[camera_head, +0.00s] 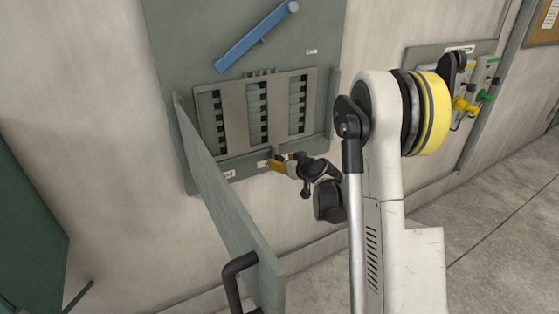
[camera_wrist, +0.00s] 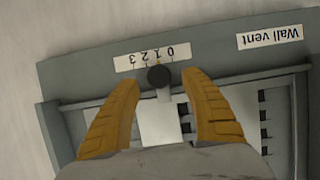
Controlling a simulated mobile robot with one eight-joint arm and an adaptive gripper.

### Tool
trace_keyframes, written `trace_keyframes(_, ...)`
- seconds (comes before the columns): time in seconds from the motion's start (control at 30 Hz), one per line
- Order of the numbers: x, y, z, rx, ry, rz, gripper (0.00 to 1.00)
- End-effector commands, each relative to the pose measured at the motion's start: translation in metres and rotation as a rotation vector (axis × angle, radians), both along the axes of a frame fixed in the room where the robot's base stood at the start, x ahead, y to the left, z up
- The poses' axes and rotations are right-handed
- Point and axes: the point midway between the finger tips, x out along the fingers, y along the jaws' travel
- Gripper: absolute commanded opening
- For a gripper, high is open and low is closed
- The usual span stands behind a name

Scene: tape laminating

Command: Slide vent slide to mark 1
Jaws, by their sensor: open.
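The wall vent (camera_head: 233,111) is a grey slotted grille low on the grey wall panel. My gripper (camera_head: 278,162) is at the vent's lower edge. Its orange fingers (camera_wrist: 160,88) are open, one on each side of the knob, with visible gaps.
An open grey door (camera_head: 225,200) with a black handle (camera_head: 236,278) sticks out left of my arm. A blue lever (camera_head: 257,36) is above the vent. A panel with yellow and green fittings (camera_head: 466,105) is at right. A "Wall vent" label (camera_wrist: 270,37) is beside the scale.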

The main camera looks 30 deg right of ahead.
Motion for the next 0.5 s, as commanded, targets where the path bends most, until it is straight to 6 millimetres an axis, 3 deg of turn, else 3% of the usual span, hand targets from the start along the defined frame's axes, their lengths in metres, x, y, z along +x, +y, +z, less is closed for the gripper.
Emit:
trace_keyframes(0.3,-0.065,-0.003,0.027,-0.001,-0.001,-0.002,0.53)
trace_keyframes(0.5,-0.085,-0.003,0.035,0.0,0.0,-0.001,0.53)
